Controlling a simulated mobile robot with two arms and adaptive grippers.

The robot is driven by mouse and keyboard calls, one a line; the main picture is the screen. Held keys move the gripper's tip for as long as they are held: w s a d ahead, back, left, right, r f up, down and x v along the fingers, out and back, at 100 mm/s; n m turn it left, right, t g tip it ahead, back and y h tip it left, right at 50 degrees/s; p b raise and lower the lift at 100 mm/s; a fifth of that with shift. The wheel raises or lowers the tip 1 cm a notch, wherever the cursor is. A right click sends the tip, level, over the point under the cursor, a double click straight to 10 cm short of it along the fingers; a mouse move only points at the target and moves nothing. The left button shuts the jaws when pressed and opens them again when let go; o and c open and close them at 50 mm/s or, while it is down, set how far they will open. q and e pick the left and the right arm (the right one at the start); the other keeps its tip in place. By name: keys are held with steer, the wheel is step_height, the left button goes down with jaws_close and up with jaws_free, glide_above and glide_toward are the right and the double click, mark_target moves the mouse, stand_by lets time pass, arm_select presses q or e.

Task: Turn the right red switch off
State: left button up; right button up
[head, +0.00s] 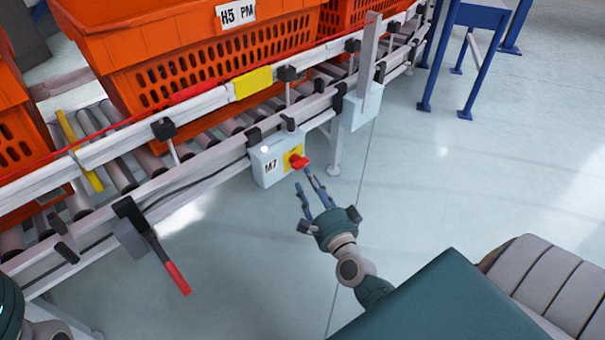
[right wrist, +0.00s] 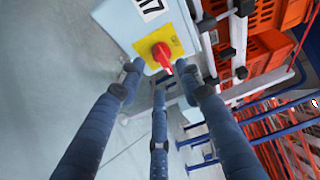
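The red switch (head: 299,161) is a rotary knob on a yellow plate, on the right part of a light grey box (head: 268,171) marked M7, fixed to the conveyor's side rail. In the right wrist view, the knob (right wrist: 162,54) shows in front of the fingers, its handle pointing down and slightly right. My right gripper (head: 306,184) is just below and right of the knob in the head view. Its three fingers (right wrist: 161,72) are spread open, with two tips on either side of the knob in the picture. I cannot tell whether any finger touches it. My left gripper is out of view.
Orange totes (head: 205,55) stand on the roller conveyor behind the box. A lever with a red grip (head: 176,277) sticks out from the rail at the left. A grey post with a box (head: 361,105) stands right of the switch.

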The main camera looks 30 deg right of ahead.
mark_target(297, 162)
steer(key=b+x, duration=0.1)
steer(key=x, duration=0.4)
steer(key=shift+w, duration=0.3)
jaws_close()
